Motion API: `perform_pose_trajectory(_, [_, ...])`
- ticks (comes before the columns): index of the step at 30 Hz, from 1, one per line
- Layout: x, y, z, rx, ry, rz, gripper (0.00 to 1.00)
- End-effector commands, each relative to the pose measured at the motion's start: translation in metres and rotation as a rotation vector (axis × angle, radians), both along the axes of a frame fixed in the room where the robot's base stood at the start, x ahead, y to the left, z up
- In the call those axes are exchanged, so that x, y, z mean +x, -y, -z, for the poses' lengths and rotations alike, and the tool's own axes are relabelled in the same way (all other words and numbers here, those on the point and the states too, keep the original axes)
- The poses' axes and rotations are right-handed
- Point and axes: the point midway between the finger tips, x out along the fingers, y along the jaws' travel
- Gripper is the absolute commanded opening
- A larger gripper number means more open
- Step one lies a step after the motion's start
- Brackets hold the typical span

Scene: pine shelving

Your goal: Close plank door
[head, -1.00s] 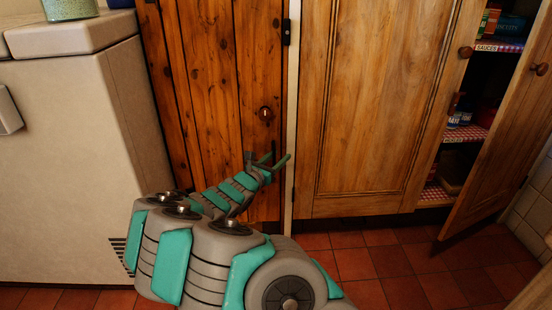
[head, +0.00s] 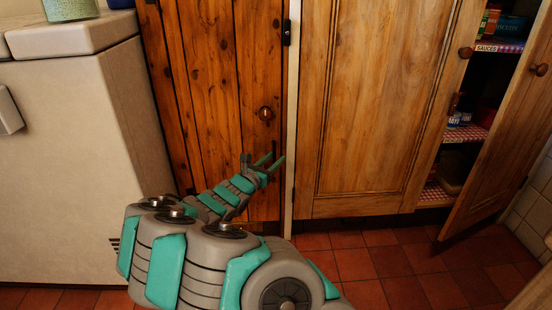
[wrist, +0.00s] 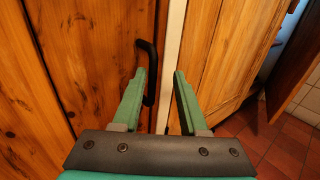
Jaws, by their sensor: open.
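The plank door (head: 215,80) is dark orange pine with vertical boards, left of a pale post, and looks shut or nearly shut. Contact cannot be told.
A paler cupboard door (head: 365,100) stands right of the post. Further right, an open cupboard door (head: 500,140) swings outward beside shelves of goods. A cream appliance (head: 70,150) stands close on the left. The red tiled floor (head: 375,265) is clear at right.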

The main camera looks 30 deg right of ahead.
Motion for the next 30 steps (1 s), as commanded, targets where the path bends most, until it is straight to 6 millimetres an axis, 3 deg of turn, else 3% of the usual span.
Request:
perform_pose_trajectory(15, [-0.024,-0.054,0.000,0.000,0.000,-0.001,0.42])
perform_pose_trajectory(30, [-0.028,-0.061,0.000,0.000,0.001,0.001,0.42])
